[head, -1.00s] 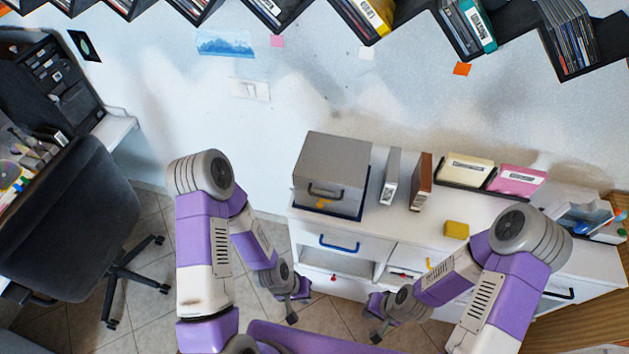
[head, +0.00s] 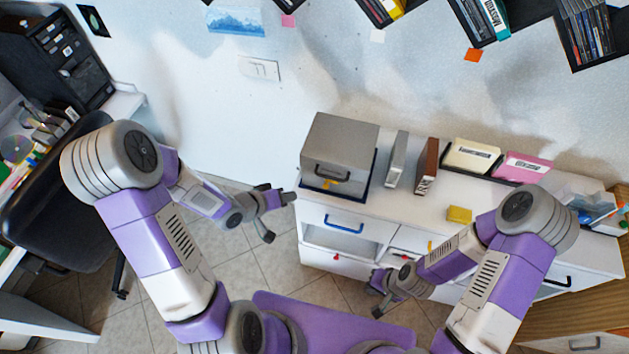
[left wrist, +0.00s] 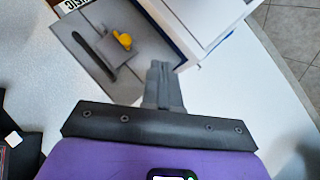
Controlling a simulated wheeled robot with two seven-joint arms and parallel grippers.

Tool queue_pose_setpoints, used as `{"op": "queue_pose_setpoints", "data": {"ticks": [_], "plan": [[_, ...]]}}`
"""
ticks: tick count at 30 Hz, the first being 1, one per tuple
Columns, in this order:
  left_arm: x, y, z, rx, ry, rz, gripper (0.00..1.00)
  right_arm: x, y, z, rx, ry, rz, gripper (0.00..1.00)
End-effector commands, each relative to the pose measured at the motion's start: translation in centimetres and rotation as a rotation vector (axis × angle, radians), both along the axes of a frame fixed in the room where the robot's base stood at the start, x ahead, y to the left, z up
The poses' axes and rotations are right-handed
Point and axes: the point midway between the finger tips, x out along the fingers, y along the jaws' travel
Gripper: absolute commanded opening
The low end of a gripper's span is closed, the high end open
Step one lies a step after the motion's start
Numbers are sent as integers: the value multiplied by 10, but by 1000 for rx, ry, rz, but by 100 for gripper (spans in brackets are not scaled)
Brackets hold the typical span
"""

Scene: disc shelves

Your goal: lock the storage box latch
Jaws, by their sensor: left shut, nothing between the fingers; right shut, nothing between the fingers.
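The grey storage box (head: 342,138) stands on the left end of the white cabinet top, on a dark blue base (head: 365,185). Its front carries a dark handle (head: 331,172) and a small yellow latch (head: 329,184) below it. In the left wrist view the yellow latch (left wrist: 122,40) shows beside the dark handle (left wrist: 93,53), ahead of my fingers. My left gripper (head: 280,215) is shut and empty, left of the box and apart from it. Its fingers also show in the left wrist view (left wrist: 161,75). My right gripper (head: 379,300) is shut and empty, low in front of the cabinet drawers.
A grey book (head: 397,158), a brown book (head: 427,165), cream and pink cases (head: 520,167) and a yellow block (head: 459,214) stand right of the box. A blue drawer handle (head: 343,224) is below it. A chair (head: 50,215) is at left.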

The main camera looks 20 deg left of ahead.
Motion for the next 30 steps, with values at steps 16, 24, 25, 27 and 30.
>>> {"op": "queue_pose_setpoints", "data": {"ticks": [16,24,25,27,30], "plan": [[-7,19,75,-87,-123,-42,0,0,0,7,0,0,0,0],[-3,15,70,-88,-122,-44,0,0,0,3,0,0,0,0],[0,13,69,-88,-123,-46,0,0,0,1,0,0,0,0],[6,8,63,-87,-122,-46,0,0,0,-4,0,0,0,0],[19,-2,52,-89,-122,-47,0,0,0,-12,0,0,0,0]]}}
